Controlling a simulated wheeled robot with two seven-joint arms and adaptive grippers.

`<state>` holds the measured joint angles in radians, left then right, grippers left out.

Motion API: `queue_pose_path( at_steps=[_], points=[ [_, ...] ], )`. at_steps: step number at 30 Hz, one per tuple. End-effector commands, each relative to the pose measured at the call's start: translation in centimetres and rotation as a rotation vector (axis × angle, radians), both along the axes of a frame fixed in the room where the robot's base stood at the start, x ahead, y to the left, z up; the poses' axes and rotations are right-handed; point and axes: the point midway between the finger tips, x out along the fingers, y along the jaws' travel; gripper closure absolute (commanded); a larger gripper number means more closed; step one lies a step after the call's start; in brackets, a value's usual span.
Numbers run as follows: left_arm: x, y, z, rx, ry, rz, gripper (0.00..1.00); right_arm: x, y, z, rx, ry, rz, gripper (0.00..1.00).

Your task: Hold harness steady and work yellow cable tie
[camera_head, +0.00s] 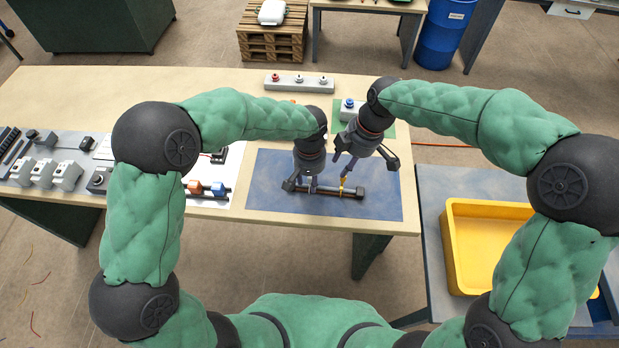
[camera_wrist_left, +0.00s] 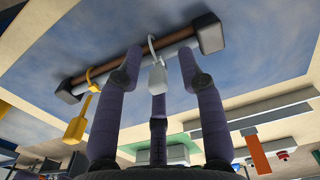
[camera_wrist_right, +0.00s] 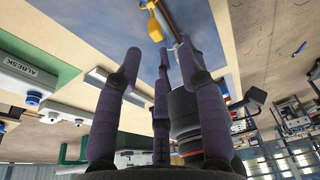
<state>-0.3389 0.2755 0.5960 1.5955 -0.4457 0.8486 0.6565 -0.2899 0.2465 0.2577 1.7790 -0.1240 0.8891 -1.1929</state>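The harness (camera_head: 330,191) lies on the blue mat, a dark bar with black end blocks; the left wrist view shows brown and grey strands (camera_wrist_left: 112,66). A yellow cable tie (camera_wrist_left: 90,78) loops around it, its tail hanging off to one side. A white tie (camera_wrist_left: 156,72) loops around it closer to my left gripper. My left gripper (camera_head: 308,186) is at the harness's left part, its fingers (camera_wrist_left: 160,62) spread either side of the white tie. My right gripper (camera_head: 345,176) is just above the yellow tie (camera_wrist_right: 154,26), fingers (camera_wrist_right: 161,48) apart. Contact is unclear.
The blue mat (camera_head: 270,190) is otherwise clear. A white sheet with orange and blue connectors (camera_head: 218,188) lies to its left. A yellow bin (camera_head: 460,260) is at the right.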

Motion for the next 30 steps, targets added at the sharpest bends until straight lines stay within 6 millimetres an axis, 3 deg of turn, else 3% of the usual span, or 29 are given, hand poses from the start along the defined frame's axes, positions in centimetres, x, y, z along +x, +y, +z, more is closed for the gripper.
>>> queue_pose_path(
  at_steps=[5, 18, 24, 30],
  points=[
    [0.2, -0.1, 1.9, -0.001, -0.006, 0.0, 0.61, 0.0, 0.0, 0.0, 0.0, 0.0, 0.0, 0.61],
    [0.1, 0.0, 9.9, -0.001, -0.004, 0.001, 0.61, 0.0, 0.0, 0.0, 0.0, 0.0, 0.0, 0.61],
    [0.1, -0.1, 11.7, -0.001, -0.002, 0.0, 0.61, 0.0, 0.0, 0.0, 0.0, 0.0, 0.0, 0.61],
    [0.0, 0.0, 11.9, -0.001, -0.001, 0.0, 0.61, 0.0, 0.0, 0.0, 0.0, 0.0, 0.0, 0.61]
  ],
)
